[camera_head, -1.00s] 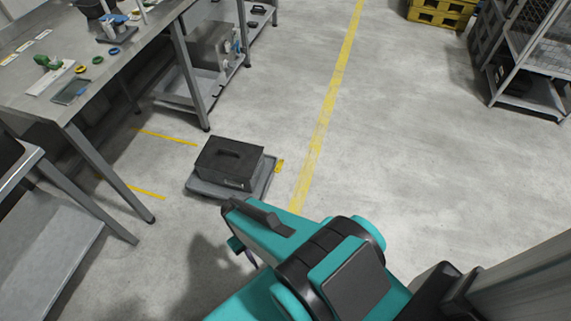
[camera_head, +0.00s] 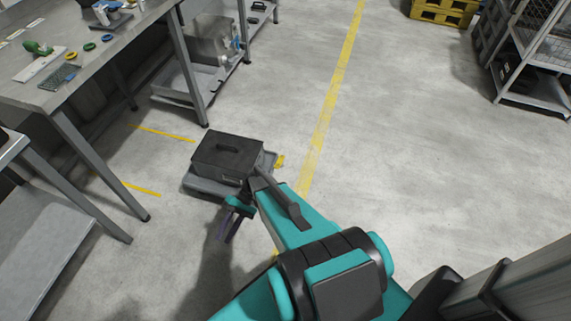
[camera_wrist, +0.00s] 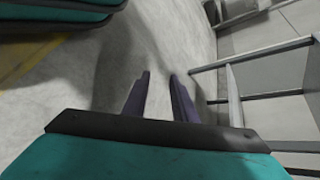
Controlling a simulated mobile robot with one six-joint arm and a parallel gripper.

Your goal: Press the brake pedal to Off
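A dark box with a top handle (camera_head: 226,158) sits on a low grey dolly (camera_head: 205,186) on the floor. A small yellow part (camera_head: 280,160) shows at the dolly's right end. It may be the brake pedal, but it is too small to read any marking or setting. My gripper (camera_head: 225,238) hangs above the floor, in front of the dolly in the head view and apart from the yellow part. In the wrist view its two dark fingers (camera_wrist: 159,75) stand apart with bare floor between them. The gripper is open and empty.
A workbench (camera_head: 90,62) with small parts stands at left, and a grey table (camera_head: 40,215) stands at lower left. A wire cage cart (camera_head: 540,85) and yellow pallets (camera_head: 443,12) are at upper right.

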